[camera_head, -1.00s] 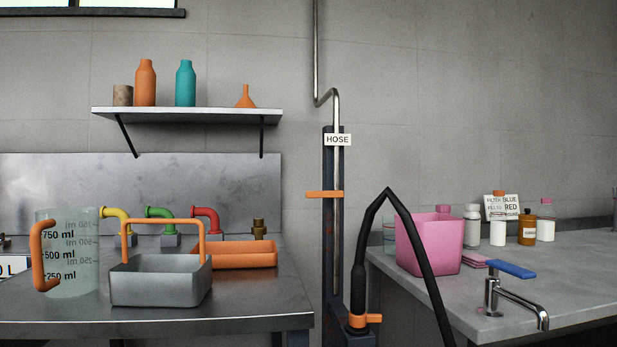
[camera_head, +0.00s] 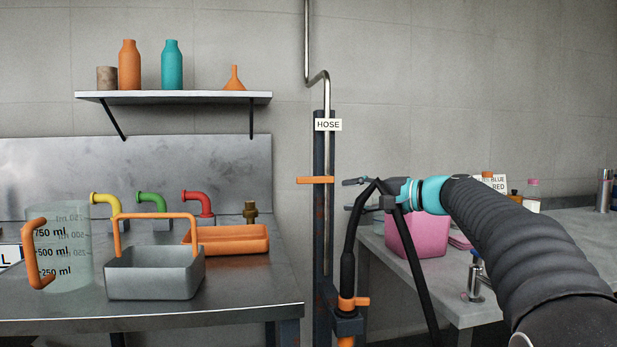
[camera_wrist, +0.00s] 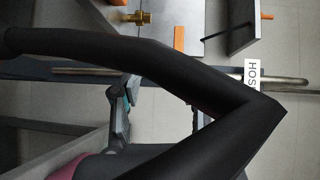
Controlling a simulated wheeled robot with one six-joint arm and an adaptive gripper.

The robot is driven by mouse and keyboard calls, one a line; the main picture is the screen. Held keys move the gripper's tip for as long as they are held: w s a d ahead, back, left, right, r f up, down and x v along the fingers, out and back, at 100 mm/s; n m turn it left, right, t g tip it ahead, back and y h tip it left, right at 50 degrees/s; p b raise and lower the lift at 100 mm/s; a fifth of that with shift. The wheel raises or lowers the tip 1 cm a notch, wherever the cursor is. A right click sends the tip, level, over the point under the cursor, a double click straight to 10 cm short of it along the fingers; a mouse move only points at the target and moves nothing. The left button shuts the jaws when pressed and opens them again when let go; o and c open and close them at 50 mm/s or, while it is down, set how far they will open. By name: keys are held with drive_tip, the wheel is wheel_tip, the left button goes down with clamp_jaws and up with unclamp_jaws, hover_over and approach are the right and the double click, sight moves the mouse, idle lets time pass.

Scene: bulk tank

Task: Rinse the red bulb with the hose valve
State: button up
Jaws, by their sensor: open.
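No red bulb is recognisable in these views. An orange lever (camera_head: 315,180) crosses the vertical pipe below the HOSE sign (camera_head: 328,125). The orange lever also shows in the wrist view (camera_wrist: 179,38). A second orange handle (camera_head: 356,301) sits at the lower end of a black hose (camera_head: 347,270). My gripper (camera_head: 351,195) is open, its fingers pointing left, near the hose's upper bend and right of the orange lever. In the wrist view the hose (camera_wrist: 150,65) crosses close in front and hides part of the fingers. I cannot tell whether they touch it.
A steel bench on the left holds a measuring jug (camera_head: 72,250), a grey basket (camera_head: 152,275), an orange tray (camera_head: 240,240) and yellow, green and red pipes (camera_head: 197,198). A pink bin (camera_head: 430,240) stands on the right bench, partly behind my arm.

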sight(310, 180)
drive_tip(key=shift+y, duration=0.5)
drive_tip(key=p+x, duration=0.1)
drive_tip(key=x, duration=0.3)
drive_tip(key=w+r+p+x, duration=0.1)
drive_tip(key=x, duration=0.4)
drive_tip(key=w+d+r+x, duration=0.1)
drive_tip(key=x, duration=0.4)
drive_tip(key=shift+a+p, duration=0.1)
drive_tip(key=shift+p, duration=0.3)
clamp_jaws()
